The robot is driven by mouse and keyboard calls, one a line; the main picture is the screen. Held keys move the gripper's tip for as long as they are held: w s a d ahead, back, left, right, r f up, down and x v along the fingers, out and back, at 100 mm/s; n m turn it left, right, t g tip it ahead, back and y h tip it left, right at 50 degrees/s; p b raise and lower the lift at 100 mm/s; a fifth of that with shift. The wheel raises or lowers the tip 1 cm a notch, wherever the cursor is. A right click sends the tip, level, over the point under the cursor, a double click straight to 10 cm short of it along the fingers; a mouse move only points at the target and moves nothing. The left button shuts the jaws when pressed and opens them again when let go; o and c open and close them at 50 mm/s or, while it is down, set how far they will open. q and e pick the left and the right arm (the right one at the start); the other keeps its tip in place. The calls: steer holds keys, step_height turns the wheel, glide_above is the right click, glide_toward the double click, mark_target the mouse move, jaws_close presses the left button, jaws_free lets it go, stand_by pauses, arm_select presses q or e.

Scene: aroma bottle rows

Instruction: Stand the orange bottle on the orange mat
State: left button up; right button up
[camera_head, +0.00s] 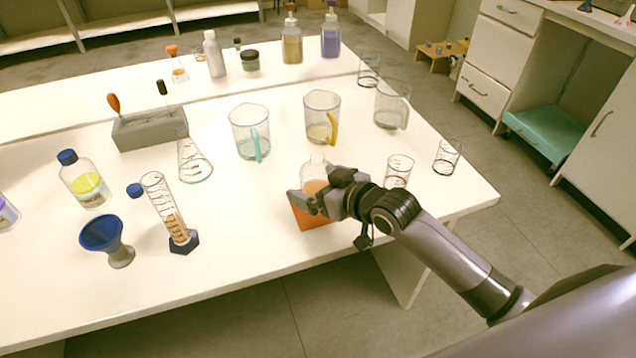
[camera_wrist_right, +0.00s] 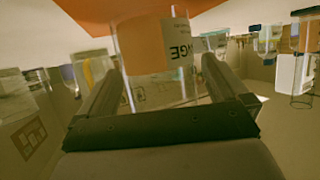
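The mat (camera_wrist_right: 84,14) shows at the top of that view, close to the bottle's base. Whether the base touches the mat is hidden. My left gripper is not in view.
Two handled beakers (camera_head: 250,135) (camera_head: 322,115) stand behind the bottle. A small glass beaker (camera_head: 398,172) stands right of my gripper. A graduated cylinder (camera_head: 166,210) and a blue funnel (camera_head: 102,235) stand to the left. The table front between cylinder and mat is clear.

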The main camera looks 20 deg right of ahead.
steer(key=shift+r, duration=0.2)
steer(key=p+v, duration=0.1)
steer(key=v, duration=1.1)
steer(key=shift+d+f, duration=0.1)
steer(key=s+d+f+m+g+h, duration=0.1)
steer(key=s+f+m+g+h, duration=0.25)
steer(key=s, duration=0.75)
steer(key=s+d+f+g+h, duration=0.2)
steer(key=s+f+g, duration=0.4)
steer(key=s, duration=0.4)
steer(key=w+a+f+t+y+p, duration=0.2)
steer(key=w+a+f+t+p, duration=0.1)
steer(key=w+f+t+p, duration=0.2)
steer(key=shift+w+n+t, duration=0.45)
steer(key=shift+w+t, duration=0.25)
steer(key=shift+t, duration=0.65)
steer(key=shift+a+f, duration=0.1)
steer(key=shift+f, duration=0.05)
